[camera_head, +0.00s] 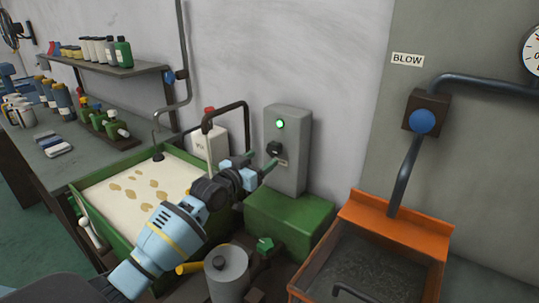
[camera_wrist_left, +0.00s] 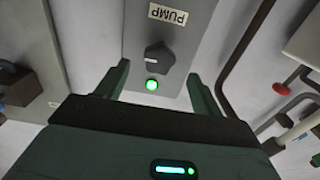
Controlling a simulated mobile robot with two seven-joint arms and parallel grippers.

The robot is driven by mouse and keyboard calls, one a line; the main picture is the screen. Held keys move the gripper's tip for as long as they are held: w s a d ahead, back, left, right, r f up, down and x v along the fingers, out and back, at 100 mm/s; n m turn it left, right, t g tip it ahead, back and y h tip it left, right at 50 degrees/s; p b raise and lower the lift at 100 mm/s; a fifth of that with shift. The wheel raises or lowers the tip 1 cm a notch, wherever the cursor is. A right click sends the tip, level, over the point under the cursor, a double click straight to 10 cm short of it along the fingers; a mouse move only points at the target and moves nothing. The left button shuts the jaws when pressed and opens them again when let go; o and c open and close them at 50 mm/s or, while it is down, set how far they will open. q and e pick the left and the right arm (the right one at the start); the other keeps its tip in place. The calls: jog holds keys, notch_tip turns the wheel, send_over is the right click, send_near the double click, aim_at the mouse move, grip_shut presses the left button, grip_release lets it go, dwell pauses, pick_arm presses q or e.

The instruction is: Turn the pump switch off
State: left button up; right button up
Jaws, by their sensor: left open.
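The pump switch is a black rotary knob (camera_head: 273,148) on the front of a grey box (camera_head: 297,150) on the wall. A green light (camera_head: 280,124) above it is lit. In the left wrist view the knob (camera_wrist_left: 158,57) and the lit green light (camera_wrist_left: 151,85) show upside down, with a "PUMP" label (camera_wrist_left: 168,14). My left gripper (camera_head: 262,166) is open in front of the box. In the left wrist view its two fingers (camera_wrist_left: 159,70) stand apart to either side of the knob, with nothing between them gripped. My right gripper is not in view.
A green-rimmed tank (camera_head: 88,216) of pale liquid lies left of my arm, with a bent pipe (camera_head: 228,110) over it. A green block (camera_head: 290,222) is under the box. An orange tray (camera_head: 395,222) stands at right, below a blue knob (camera_head: 423,121) and "BLOW" label.

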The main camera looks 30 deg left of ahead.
aim_at(272, 152)
pick_arm(q)
jog(key=shift+w+d+b, duration=0.15)
jog(key=shift+w+d, duration=0.05)
jog(key=shift+w, duration=1)
jog(key=shift+w+d+b, duration=0.15)
jog(key=shift+w, duration=1.05)
jog(key=shift+c, duration=0.5)
jog(key=c, duration=0.9)
